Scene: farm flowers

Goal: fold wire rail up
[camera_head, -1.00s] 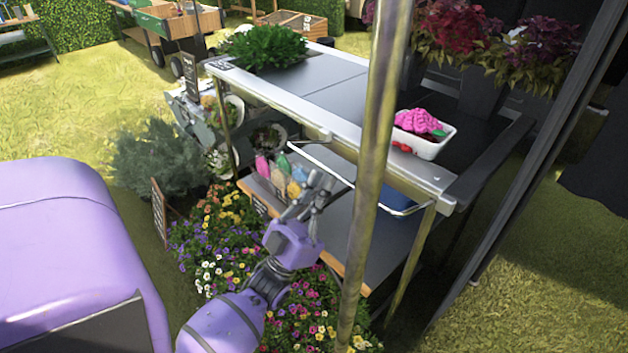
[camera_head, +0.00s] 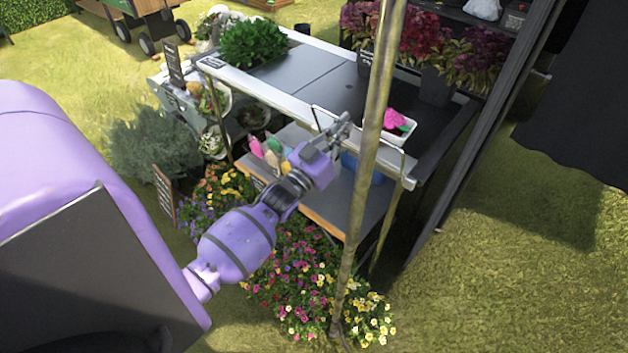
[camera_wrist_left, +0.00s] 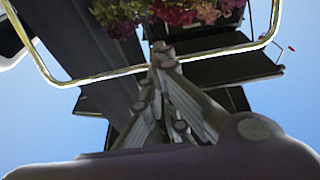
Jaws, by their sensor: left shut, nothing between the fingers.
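The wire rail (camera_head: 325,111) is a thin bent wire at the front edge of the cart's top. It now stands up around that edge, partly hidden by my left gripper and a pole. In the left wrist view the wire rail (camera_wrist_left: 105,76) is a wide U-shape that runs behind my fingertips. My left gripper (camera_head: 344,122) is shut and empty, with its fingers against or very near the middle of the wire. The left gripper (camera_wrist_left: 162,52) also fills the middle of the wrist view. Whether it touches the wire is hard to tell. My right gripper is not in view.
A metal pole (camera_head: 368,165) stands close in front of the cart, just right of my left gripper. A lower shelf (camera_head: 330,205) and flowers (camera_head: 290,280) lie below my arm. Grass is clear at right.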

